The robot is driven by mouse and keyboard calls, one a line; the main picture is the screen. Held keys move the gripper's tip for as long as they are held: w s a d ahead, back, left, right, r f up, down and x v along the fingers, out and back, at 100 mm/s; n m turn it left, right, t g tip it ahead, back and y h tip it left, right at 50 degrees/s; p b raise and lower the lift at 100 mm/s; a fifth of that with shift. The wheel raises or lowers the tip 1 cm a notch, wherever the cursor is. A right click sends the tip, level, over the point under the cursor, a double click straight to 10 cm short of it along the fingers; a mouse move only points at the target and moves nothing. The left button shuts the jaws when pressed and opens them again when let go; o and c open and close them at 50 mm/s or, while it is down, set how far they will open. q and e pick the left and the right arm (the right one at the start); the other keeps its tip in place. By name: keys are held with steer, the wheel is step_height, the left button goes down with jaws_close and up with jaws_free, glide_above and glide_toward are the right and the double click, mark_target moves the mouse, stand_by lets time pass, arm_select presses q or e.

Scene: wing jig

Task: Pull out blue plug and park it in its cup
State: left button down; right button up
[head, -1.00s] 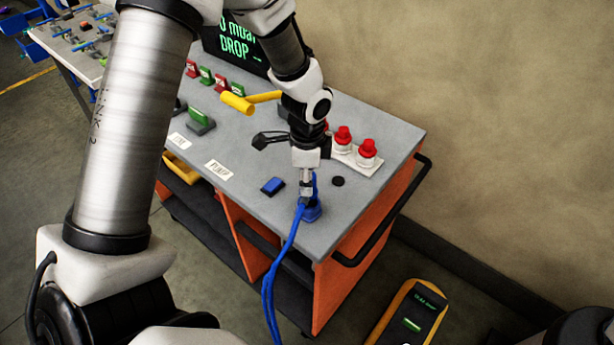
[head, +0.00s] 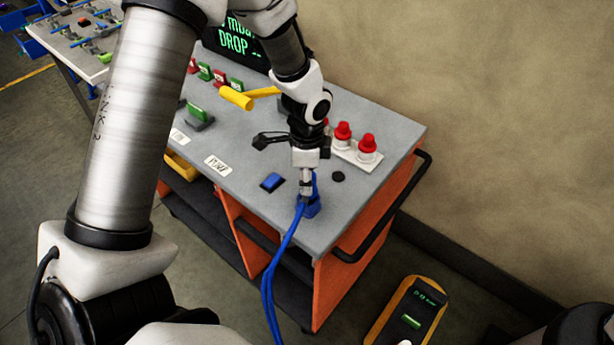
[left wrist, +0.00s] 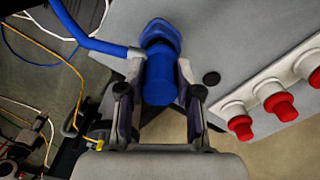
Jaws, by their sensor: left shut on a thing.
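The blue plug (left wrist: 160,82) is between the two fingers of my left gripper (left wrist: 159,92), which is shut on it. A blue cable (left wrist: 95,42) runs from its side. Beyond it, a blue base piece (left wrist: 160,33) sits on the grey bench top; the plug lines up with it, but I cannot tell how deep it sits. In the head view my left gripper (head: 306,188) points down over the blue base piece (head: 312,208) near the bench's front corner, with the cable hanging off the front edge. My right gripper is not in view.
On the grey bench top (head: 240,125) lie a blue square piece (head: 272,182) and a black round spot (head: 338,177). Red-capped fittings (head: 367,147) stand to the right. A yellow handle (head: 236,98) is farther back. A black rail (head: 395,210) runs along the bench side.

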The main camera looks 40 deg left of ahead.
arm_select(q)
steer(key=shift+f, duration=0.6)
steer(key=c, duration=0.7)
jaws_free()
step_height(320, 180, up, 12)
steer(key=shift+r, duration=0.1)
steer(key=shift+s, duration=0.1)
